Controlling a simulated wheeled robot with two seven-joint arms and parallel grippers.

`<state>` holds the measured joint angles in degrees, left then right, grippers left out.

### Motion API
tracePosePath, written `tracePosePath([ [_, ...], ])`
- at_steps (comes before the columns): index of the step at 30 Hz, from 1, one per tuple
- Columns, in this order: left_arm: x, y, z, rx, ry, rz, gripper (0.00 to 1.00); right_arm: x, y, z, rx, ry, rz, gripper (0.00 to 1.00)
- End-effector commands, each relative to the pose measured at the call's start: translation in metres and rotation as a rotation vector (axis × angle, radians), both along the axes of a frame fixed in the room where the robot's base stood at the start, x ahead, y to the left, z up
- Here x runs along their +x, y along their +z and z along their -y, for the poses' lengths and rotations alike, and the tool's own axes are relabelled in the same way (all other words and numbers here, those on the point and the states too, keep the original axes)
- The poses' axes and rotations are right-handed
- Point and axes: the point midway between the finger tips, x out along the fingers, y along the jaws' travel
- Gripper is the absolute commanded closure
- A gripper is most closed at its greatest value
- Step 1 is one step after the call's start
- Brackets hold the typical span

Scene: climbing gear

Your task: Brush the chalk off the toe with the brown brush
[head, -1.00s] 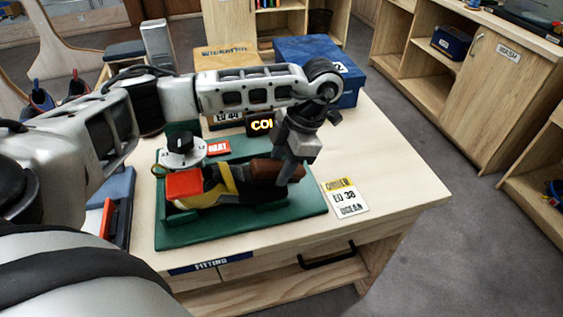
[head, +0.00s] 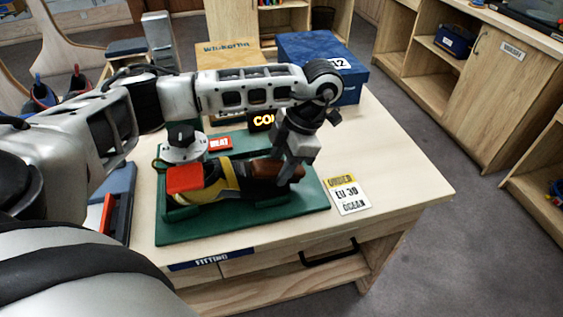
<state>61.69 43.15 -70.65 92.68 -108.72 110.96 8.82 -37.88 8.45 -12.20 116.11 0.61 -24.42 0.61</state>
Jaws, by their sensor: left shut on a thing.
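A yellow and black climbing shoe (head: 212,189) lies on the green stand (head: 240,228) on the table in the head view. A red-orange block (head: 185,179) sits at its left end. My left gripper (head: 293,172) reaches over from above and is shut on the brown brush (head: 264,168). The brush lies low against the right part of the shoe; I cannot tell if its bristles touch. The gripper and brush hide much of the toe end, and I cannot make out chalk. My right gripper is not in view.
A white and black dial (head: 182,148) stands behind the shoe. A card (head: 347,194) lies right of the stand. A blue box (head: 320,55) and a wooden box (head: 228,57) stand at the back. The table's right side is clear.

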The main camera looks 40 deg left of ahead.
Motion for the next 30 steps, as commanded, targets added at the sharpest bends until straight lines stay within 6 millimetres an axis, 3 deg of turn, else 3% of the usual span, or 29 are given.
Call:
tracePosePath([
  [5, 0.001, -0.003, 0.001, 0.000, 0.000, 0.000, 0.80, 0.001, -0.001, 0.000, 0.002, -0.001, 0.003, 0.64],
  [20, 0.027, -0.015, 0.025, 0.001, 0.000, 0.001, 0.80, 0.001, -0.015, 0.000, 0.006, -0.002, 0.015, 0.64],
  [30, 0.022, -0.011, 0.018, 0.000, 0.001, 0.000, 0.80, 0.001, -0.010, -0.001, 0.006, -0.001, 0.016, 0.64],
])
